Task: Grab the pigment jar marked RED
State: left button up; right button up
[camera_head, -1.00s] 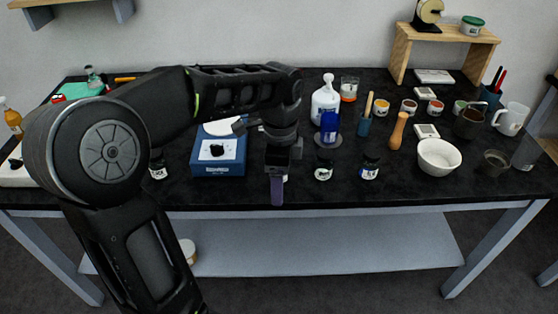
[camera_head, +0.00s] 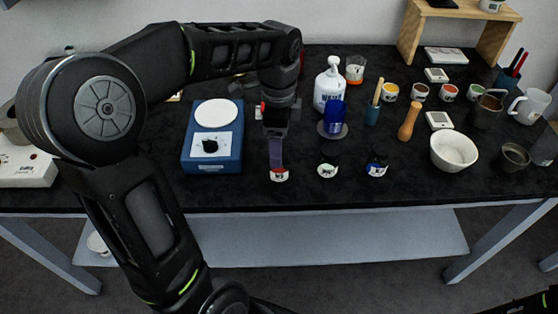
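A small jar with a white and red label (camera_head: 279,176) stands near the front of the black table, its upper part hidden by my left gripper (camera_head: 277,158). The lettering is too small to read for certain. The gripper points down directly over this jar, one finger overlapping it. I see the fingers edge-on, so whether they are apart or closed on the jar does not show. To its right stand a dark-capped jar with a pale green label (camera_head: 327,171) and one with a blue label (camera_head: 377,170).
A blue device with a round white plate (camera_head: 213,160) stands just left of the gripper. A white pump bottle (camera_head: 328,88) and a blue-topped item (camera_head: 333,118) stand behind the jars. A white bowl (camera_head: 454,152) and pestle (camera_head: 409,120) are to the right.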

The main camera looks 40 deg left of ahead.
pick_arm(q)
jog(key=shift+f, duration=1.4)
jog(key=shift+w+f+p, duration=0.15)
jog(key=shift+f+p, duration=0.35)
jog(key=shift+f, duration=2.1)
jog(key=shift+c, duration=0.2)
jog(key=c, duration=1.6)
jog(key=shift+o, duration=0.2)
jog(key=shift+r, duration=0.15)
notch_tip(320, 180, up, 10)
jog(key=shift+f+b, duration=0.1)
jog(key=shift+b, duration=0.2)
